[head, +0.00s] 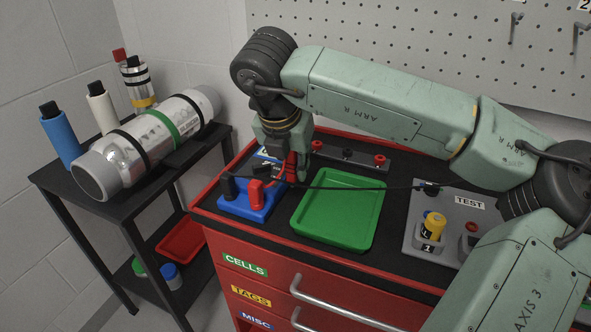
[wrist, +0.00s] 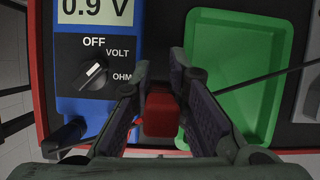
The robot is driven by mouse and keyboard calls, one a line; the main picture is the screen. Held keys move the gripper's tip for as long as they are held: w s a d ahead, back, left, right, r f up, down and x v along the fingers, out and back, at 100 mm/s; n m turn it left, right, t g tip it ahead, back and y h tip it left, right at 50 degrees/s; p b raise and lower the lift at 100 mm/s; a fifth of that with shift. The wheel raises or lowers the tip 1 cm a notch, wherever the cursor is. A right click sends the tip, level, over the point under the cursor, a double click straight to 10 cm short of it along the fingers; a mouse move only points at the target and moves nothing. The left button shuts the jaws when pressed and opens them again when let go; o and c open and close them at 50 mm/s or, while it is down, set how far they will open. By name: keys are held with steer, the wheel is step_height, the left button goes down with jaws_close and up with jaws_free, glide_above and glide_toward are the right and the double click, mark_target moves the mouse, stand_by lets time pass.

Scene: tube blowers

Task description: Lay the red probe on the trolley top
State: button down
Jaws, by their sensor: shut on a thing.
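My gripper (head: 284,160) is shut on the red probe (wrist: 158,112), which shows as a red block between the fingers in the wrist view. In the head view a little of its red shows between the fingers (head: 291,166). It is held between the blue meter (wrist: 98,120) and the green tray (wrist: 236,80). The fingers hide much of the probe, and I cannot tell whether it touches the surface. The black trolley top (head: 398,215) has a red rim. An upright black piece (head: 228,186) and a red piece (head: 256,191) stand at the meter's near end.
The green tray (head: 340,178) lies right of the meter, empty. A thin dark cable runs across it towards the grey TEST panel (head: 410,235), which holds a yellow cell (head: 434,226). A strip with red knobs (head: 347,154) lies behind. A side table (head: 205,150) carries a large cylinder.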

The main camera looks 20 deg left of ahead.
mark_target(289, 159)
step_height(289, 159, down, 3)
steer(key=shift+w+f+p, duration=0.1)
steer(key=shift+f+p, duration=0.05)
steer(key=shift+p, duration=0.55)
steer(key=shift+f, duration=0.15)
steer(key=shift+f+b, duration=0.35)
steer(key=shift+b, duration=0.3)
steer(key=c, duration=1.8)
jaws_free()
steer(key=shift+c, duration=0.2)
steer(key=shift+r+p, duration=0.55)
steer(key=shift+p, duration=0.2)
steer(key=b+v, duration=0.2)
steer(key=v, duration=0.9)
steer(key=shift+s+r, duration=0.2)
steer(key=shift+r, duration=0.1)
